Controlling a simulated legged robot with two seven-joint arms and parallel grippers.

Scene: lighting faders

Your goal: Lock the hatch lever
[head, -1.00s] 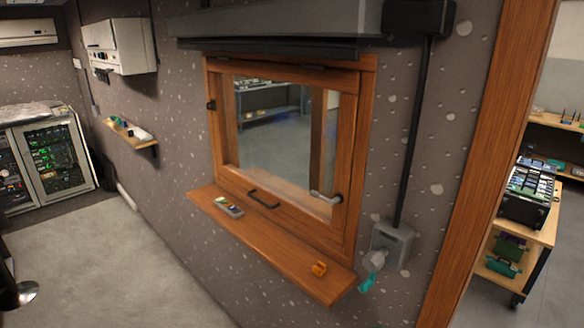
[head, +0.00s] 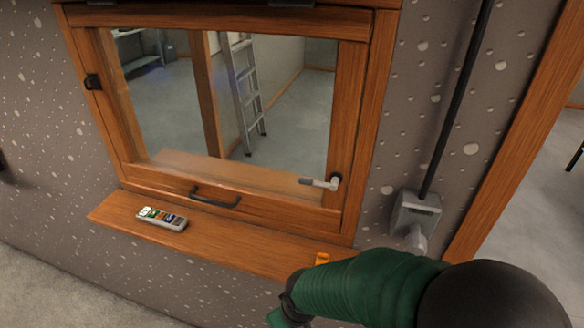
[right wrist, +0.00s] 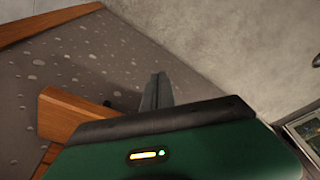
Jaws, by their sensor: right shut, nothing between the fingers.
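The hatch lever (head: 322,183) is a small grey lever at the lower right corner of the hatch frame. It lies roughly horizontal, its grip pointing left. The hatch (head: 220,110) is a wood-framed glass window, which looks closed, with a dark pull handle (head: 215,198) on its bottom rail. My right arm comes in at the bottom right of the head view, below the lever and apart from it. In the right wrist view my right gripper (right wrist: 157,92) is shut and empty, with the speckled wall behind it. The lever does not show there. My left gripper is out of view.
A wooden shelf (head: 230,245) juts out below the hatch. A grey wall box (head: 415,212) with a cable is right of the hatch. A wooden door frame (head: 520,130) stands further right.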

